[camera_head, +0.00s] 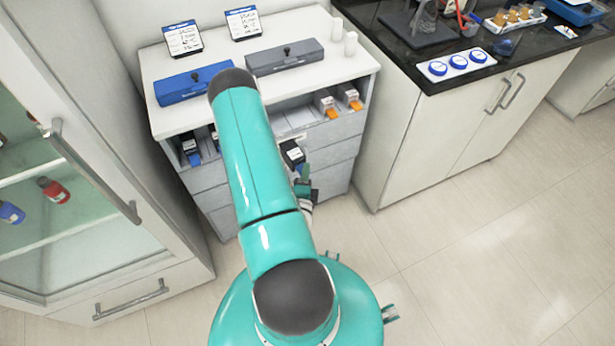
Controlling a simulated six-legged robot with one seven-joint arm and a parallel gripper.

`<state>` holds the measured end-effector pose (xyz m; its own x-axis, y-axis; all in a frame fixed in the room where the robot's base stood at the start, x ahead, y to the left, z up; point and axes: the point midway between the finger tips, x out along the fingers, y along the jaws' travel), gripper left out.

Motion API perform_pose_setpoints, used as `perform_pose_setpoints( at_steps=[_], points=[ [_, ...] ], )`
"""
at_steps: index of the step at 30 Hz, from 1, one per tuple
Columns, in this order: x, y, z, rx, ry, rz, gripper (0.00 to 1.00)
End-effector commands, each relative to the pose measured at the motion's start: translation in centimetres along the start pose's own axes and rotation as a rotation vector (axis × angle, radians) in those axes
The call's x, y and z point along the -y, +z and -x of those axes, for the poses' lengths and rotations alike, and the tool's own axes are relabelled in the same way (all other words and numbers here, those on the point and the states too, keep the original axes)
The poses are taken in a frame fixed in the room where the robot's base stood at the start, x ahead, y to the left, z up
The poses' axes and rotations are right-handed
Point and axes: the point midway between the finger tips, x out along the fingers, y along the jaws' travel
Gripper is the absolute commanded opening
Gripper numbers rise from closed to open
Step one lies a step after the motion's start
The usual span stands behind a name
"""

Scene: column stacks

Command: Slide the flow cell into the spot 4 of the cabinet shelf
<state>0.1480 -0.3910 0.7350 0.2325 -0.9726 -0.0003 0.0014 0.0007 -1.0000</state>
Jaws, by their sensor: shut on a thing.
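Black-and-blue units (190,150) stand in the shelf at the left. Two white-and-orange units (326,103) (349,96) stand at the right. A bare stretch of shelf shows between my arm and the orange units. I cannot tell the spot numbers or how far in the flow cell is.
A blue case (185,86), a grey case (285,57), two label stands (183,38) (243,22) and white bottles (337,28) stand on the cabinet top. A glass-door cabinet (80,150) is at left, a dark counter (450,50) at right. Floor at right is clear.

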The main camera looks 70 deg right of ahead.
Motion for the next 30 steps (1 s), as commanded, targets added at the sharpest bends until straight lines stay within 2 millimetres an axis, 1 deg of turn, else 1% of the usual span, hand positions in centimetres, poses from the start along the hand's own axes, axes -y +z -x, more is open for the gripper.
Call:
perform_pose_setpoints(
  at_steps=[10,30],
  points=[
    [0.1,1.5,-2.0,0.001,-0.004,0.0,0.0],
    [0.1,3.7,-5.6,0.001,-0.003,0.0,0.0]
  ],
)
